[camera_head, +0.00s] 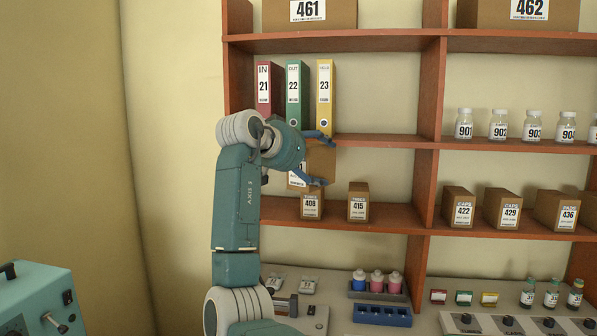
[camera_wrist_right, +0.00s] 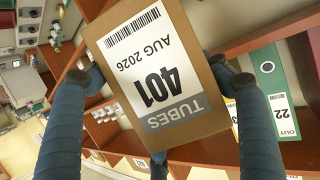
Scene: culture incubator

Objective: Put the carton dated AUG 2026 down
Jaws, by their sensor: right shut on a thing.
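The brown carton (camera_wrist_right: 185,40) labelled TUBES 401, AUG 2026 fills the middle of the right wrist view, its label upside down there. My right gripper (camera_wrist_right: 160,88) is shut on it, with one blue finger on each side. In the head view the carton (camera_head: 321,160) is partly hidden by my right gripper (camera_head: 322,163). It appears just above the small carton 408 (camera_head: 311,207), at the left bay of the shelf unit. I cannot tell whether the two touch. My left gripper is not in view.
The lower shelf (camera_head: 385,226) holds carton 415 (camera_head: 358,203), with bare board to its right. Red, green and yellow binders (camera_head: 325,95) stand on the shelf above. An upright divider (camera_head: 425,185) separates cartons 422 (camera_head: 458,207), 429 and 436. Bottles in a rack (camera_head: 377,283) stand below.

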